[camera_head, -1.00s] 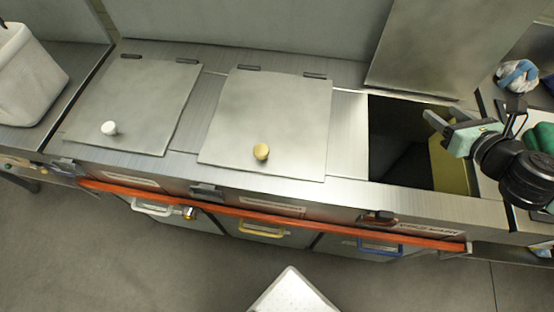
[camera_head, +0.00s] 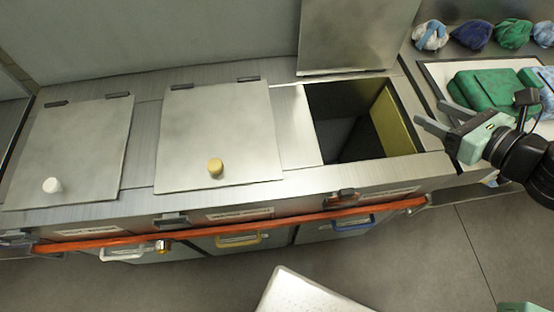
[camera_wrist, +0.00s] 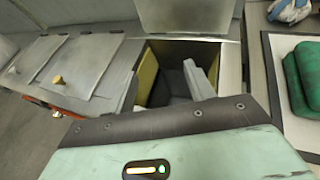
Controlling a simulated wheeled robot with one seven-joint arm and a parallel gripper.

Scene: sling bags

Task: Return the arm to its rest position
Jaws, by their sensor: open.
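My gripper (camera_head: 440,117) is open and empty, with its two fingers apart. In the head view it is at the right, just right of the open bin compartment (camera_head: 350,125) and left of a green bag. My arm reaches in from the right edge. In the wrist view, the gripper fingers (camera_wrist: 165,92) show in front of the same open compartment. The compartment's raised lid (camera_head: 350,35) stands up behind it, and its inner right wall is yellow.
Two closed lids, one with a white knob (camera_head: 52,185) and one with a yellow knob (camera_head: 215,167), lie left of the opening. An orange rail (camera_head: 240,228) runs along the front. Green bags (camera_head: 485,97) lie on a white tray at right, with several rolled bundles behind.

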